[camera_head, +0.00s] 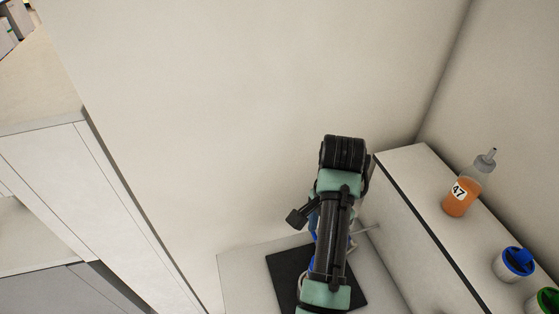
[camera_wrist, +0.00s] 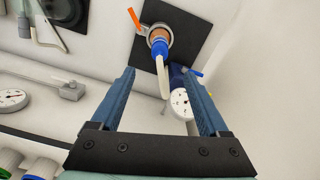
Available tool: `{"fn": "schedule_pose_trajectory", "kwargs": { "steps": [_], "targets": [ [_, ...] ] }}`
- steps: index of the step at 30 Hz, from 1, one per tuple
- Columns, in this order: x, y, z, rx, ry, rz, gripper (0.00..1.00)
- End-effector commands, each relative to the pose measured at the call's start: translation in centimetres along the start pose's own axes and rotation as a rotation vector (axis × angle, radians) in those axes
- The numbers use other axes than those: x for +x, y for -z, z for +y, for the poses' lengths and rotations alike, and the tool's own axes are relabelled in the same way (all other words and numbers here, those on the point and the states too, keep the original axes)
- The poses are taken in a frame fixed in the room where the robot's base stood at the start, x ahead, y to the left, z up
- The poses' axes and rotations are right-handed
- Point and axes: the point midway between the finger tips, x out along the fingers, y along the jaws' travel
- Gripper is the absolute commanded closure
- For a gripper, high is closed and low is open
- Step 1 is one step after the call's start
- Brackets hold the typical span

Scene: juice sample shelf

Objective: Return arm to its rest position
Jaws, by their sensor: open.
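My gripper (camera_wrist: 158,74) is open, with its two blue fingers apart and nothing held between them in the wrist view. Beyond the fingertips is an upright fitting with an orange-brown top, a blue collar (camera_wrist: 159,47) and a pale curved tube. It stands over a black square plate (camera_wrist: 188,27). I cannot tell how far the fingers are from it. In the head view my black and green arm reaches over a black plate (camera_head: 283,268) on a white surface. It hides most of my gripper there.
A white shelf (camera_head: 412,165) stands right of my arm. It bears a bottle of orange liquid labelled 47 (camera_head: 461,196), a blue-lidded jar (camera_head: 508,265) and a green-lidded jar (camera_head: 545,302). A round gauge (camera_wrist: 180,103) shows near the right finger. A wall is close behind the arm.

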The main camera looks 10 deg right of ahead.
Motion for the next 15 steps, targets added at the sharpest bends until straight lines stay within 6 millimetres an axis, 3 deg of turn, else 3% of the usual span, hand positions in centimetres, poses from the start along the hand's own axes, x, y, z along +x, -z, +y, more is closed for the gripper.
{"fn": "schedule_pose_trajectory", "kwargs": {
  "steps": [5, 9, 11, 14, 15],
  "targets": [
    [0.0, 0.0, 0.0, 0.0, 0.0, 0.0, 0.22],
    [-0.7, 1.1, -3.7, -0.11, 0.166, 0.157, 0.22],
    [-2.2, 1.6, -6.4, -0.193, 0.286, 0.279, 0.22],
    [-7.0, 1.5, -10.8, -0.352, 0.517, 0.54, 0.22],
    [-9.6, 1.0, -12.1, -0.412, 0.609, 0.652, 0.22]
  ]
}}
